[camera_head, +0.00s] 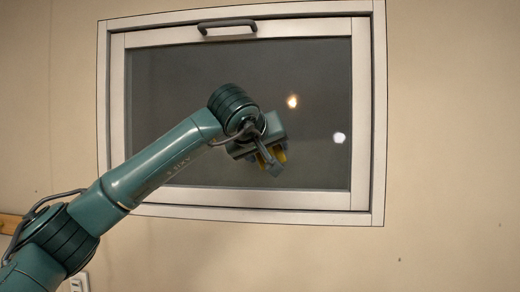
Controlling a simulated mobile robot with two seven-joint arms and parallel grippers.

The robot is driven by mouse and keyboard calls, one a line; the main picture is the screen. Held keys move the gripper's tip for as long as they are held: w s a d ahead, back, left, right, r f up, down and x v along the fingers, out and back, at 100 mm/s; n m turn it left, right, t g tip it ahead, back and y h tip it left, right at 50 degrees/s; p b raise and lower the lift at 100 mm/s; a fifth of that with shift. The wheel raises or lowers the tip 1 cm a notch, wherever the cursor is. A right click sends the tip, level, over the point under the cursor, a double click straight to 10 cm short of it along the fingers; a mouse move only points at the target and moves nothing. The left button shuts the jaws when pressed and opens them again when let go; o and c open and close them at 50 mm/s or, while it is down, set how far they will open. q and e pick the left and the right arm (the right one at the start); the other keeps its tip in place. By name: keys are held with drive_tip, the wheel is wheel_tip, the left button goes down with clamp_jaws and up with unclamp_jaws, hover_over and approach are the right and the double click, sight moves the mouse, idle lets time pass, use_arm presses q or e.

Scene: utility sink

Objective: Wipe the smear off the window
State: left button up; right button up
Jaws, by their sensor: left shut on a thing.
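The window (200,75) has a dark grey pane in a white frame on the wall. My left arm reaches up from the lower left, in front of the pane. My left gripper (272,162) is at the pane's lower middle, shut on a yellow thing (283,157), perhaps a sponge. The gripper hides most of it, and I cannot tell whether it touches the glass. I cannot make out a clear smear; the arm and gripper cover part of the pane. My right gripper is out of view.
A dark handle (227,24) is on the window's top frame. Two bright spots on the pane, one orange (292,101) and one white (339,137), look like reflections. A wall socket (79,285) is at the lower left. The wall to the right is clear.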

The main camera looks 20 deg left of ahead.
use_arm(q)
drive_tip(key=s+a, duration=0.3)
drive_tip(key=a, duration=1.1)
drive_tip(key=shift+s, duration=0.15)
idle(0.9)
drive_tip(key=shift+s+d, duration=0.1)
drive_tip(key=shift+s, duration=0.3)
drive_tip(key=shift+s+d+b, duration=0.2)
drive_tip(key=shift+s+b, duration=0.1)
drive_tip(key=shift+s, duration=0.55)
drive_tip(key=shift+s+d+b, duration=0.2)
drive_tip(key=shift+s+b, duration=0.1)
drive_tip(key=shift+s, duration=0.5)
drive_tip(key=shift+s+d+b, duration=0.2)
drive_tip(key=shift+s+b, duration=0.1)
drive_tip(key=shift+s, duration=0.55)
drive_tip(key=s, duration=0.3)
drive_tip(key=shift+d+b, duration=0.35)
drive_tip(key=shift+w, duration=0.1)
